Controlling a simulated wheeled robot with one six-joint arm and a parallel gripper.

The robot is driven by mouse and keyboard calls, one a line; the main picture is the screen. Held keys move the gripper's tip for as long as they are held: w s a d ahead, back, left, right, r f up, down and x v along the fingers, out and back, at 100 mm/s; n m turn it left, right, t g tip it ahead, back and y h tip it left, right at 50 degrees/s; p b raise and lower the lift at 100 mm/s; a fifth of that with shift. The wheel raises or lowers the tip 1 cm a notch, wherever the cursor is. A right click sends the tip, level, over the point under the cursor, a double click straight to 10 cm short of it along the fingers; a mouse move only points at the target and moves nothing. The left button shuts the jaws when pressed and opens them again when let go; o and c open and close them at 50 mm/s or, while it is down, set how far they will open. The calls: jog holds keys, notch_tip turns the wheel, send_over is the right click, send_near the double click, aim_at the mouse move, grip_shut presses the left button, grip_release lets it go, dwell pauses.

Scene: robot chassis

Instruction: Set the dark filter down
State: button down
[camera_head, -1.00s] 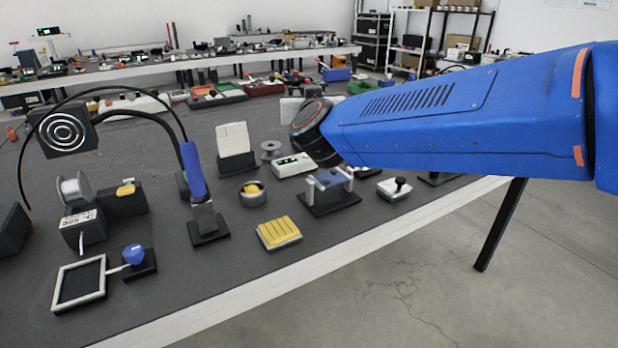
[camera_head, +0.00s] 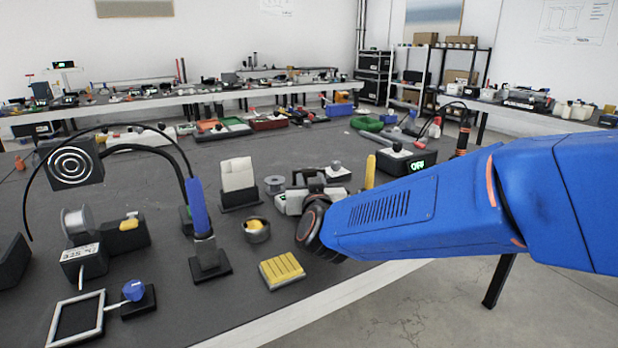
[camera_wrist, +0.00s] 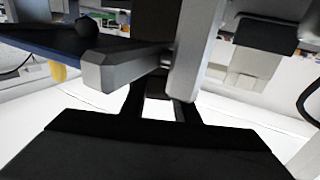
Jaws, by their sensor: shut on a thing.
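My gripper (camera_wrist: 160,65) shows in the wrist view as two pale grey fingers, close together. A dark block (camera_wrist: 157,20) stands between and beyond the fingertips; it appears to be the dark filter, held there, but only part of it shows. I cannot tell whether its lower edge touches anything. In the head view my blue arm reaches in from the right, low over the near edge of the bench (camera_head: 225,310). Its dark round wrist hides most of the gripper and any held filter.
Near the wrist are a yellow ribbed block (camera_head: 281,270), a round tin (camera_head: 256,231), a spool (camera_head: 274,185) and a white card stand (camera_head: 238,182). A blue-handled stand (camera_head: 203,225) rises left. A lit green display (camera_head: 418,165) stands behind the arm.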

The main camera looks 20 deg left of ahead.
jog(key=shift+f, duration=0.15)
jog(key=c, duration=1.4)
grip_release()
jog(key=shift+s+d, duration=0.2)
jog(key=shift+s, duration=0.2)
jog(key=v, duration=1.1)
jog(key=shift+s, duration=0.1)
